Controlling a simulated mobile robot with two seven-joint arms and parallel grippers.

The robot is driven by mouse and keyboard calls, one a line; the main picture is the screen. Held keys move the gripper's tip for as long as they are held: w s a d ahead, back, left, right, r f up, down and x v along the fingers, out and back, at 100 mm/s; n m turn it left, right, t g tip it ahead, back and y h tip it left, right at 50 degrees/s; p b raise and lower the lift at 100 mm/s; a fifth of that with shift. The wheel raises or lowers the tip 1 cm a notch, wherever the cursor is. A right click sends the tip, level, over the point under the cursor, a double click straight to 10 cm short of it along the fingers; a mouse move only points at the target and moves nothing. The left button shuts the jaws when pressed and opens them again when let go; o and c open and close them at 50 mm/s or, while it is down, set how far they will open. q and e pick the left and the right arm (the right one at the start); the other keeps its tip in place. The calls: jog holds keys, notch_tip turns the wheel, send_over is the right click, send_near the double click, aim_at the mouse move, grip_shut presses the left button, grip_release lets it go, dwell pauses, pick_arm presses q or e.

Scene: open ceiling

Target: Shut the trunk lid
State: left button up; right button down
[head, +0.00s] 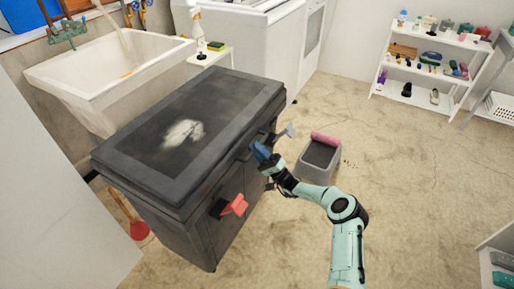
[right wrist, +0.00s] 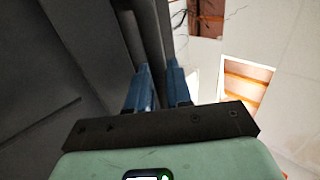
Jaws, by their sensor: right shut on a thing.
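The dark grey trunk (head: 215,215) stands left of centre in the head view. Its lid (head: 215,95), with a pale smudge on top, lies level over the body; I cannot tell whether a small gap is left under it. My right gripper (head: 259,151) is at the lid's front edge, toward its right end. In the right wrist view its two blue fingers (right wrist: 159,82) are on either side of a dark strip at the trunk's edge, which looks like the lid's rim. My left gripper is not in view.
A red piece (head: 235,207) and a grey piece (head: 286,131) stick out from the trunk's front. A grey bin (head: 318,163) with a pink roll stands right of it. A sink (head: 110,75) and white machine (head: 245,40) are behind.

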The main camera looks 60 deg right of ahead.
jog(key=shift+w+a, duration=0.1)
jog(key=shift+w, duration=0.15)
jog(key=c, duration=1.1)
grip_release()
jog(key=shift+w, duration=0.1)
jog(key=shift+c, duration=0.2)
jog(key=shift+s+f, duration=0.3)
jog(key=shift+f, duration=0.1)
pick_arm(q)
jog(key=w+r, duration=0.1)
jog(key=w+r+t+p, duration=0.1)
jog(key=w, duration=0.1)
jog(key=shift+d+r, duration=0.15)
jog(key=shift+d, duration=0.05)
pick_arm(e)
jog(key=v, duration=1.3)
jog(key=shift+r, duration=0.2)
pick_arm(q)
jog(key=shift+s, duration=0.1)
pick_arm(e)
jog(key=shift+s, duration=0.1)
